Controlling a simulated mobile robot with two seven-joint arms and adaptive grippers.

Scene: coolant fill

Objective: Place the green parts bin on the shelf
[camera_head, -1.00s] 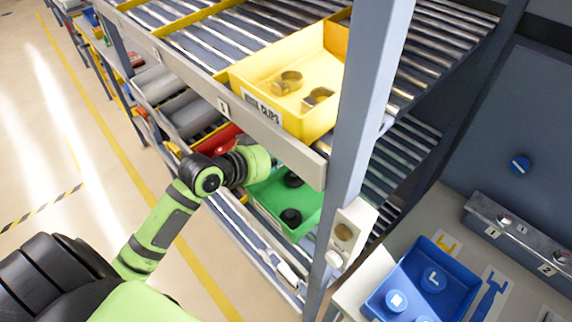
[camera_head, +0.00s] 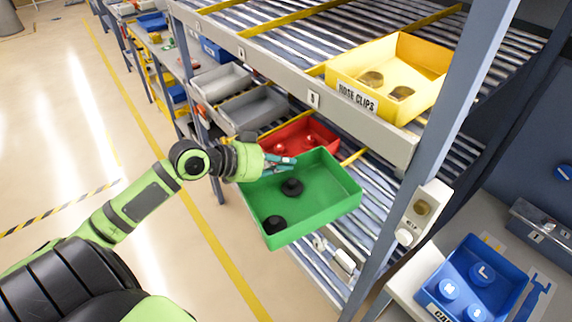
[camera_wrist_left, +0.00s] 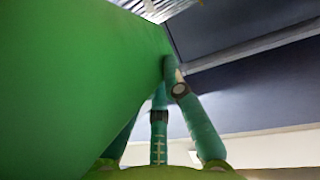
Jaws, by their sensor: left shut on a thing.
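The green parts bin (camera_head: 315,218) is in the middle of the head view, with black round parts lying in it. My left gripper (camera_head: 283,163) is shut on the bin's rim at its upper left side. The bin is tilted a little and hangs at the front of the rack. The shelf (camera_head: 372,200) is the roller level behind it, below the level with the yellow bin. In the left wrist view the bin's green wall (camera_wrist_left: 80,70) fills the left, and the fingers (camera_wrist_left: 172,85) meet its edge. My right gripper is not in view.
A red bin (camera_head: 300,140) and grey bins (camera_head: 255,108) sit on the same roller level to the left. A yellow bin (camera_head: 425,60) labelled "HOSE CLIPS" is above. A rack post (camera_head: 450,130) and blue tray (camera_head: 478,280) are at the right. Open floor lies left.

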